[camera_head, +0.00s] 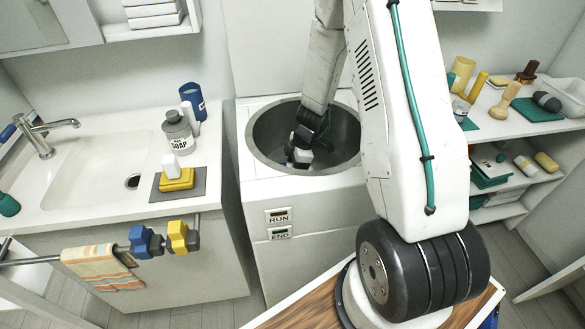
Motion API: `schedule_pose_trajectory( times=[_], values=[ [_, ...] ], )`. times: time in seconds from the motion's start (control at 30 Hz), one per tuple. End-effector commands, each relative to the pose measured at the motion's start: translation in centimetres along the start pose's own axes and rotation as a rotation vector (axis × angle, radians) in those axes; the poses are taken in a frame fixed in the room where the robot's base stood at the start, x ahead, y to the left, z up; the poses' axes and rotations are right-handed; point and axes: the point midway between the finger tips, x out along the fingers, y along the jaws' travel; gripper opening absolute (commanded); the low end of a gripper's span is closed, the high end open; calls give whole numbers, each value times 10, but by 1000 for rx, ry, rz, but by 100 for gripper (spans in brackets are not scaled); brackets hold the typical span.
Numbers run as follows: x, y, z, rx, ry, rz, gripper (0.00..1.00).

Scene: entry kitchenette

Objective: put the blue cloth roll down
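My gripper (301,152) is inside the round metal drum (254,148), reaching down from above. Its dark and pale fingertips are small in the view, and I cannot tell whether they are open or shut. No blue cloth roll shows clearly in it. A blue cylinder (194,99) stands on the counter at the back of the sink unit, behind the grey soap bottle (178,131); I cannot tell whether it is a cloth roll. My arm hides part of the drum's right side.
A yellow sponge (177,180) lies on a grey mat (198,183) beside the sink (95,170). RUN (278,217) and END (279,233) buttons are below the drum. Shelves (520,145) at right hold several items.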

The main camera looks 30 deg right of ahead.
Motion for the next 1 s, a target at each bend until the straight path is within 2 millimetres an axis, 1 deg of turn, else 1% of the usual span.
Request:
schedule_pose_trajectory(
  times=[0.37,0.4,0.43,0.47,0.77,0.87,0.97,1.0],
  values=[
    [4,0,1,2,0,1,23],
    [3,0,1,1,0,2,62],
    [3,0,1,1,0,2,70],
    [3,0,1,1,0,2,72],
    [1,0,0,0,0,2,72],
    [-8,1,0,1,1,3,72],
    [-25,2,0,0,1,6,72],
    [-34,1,0,0,0,6,72]
  ],
)
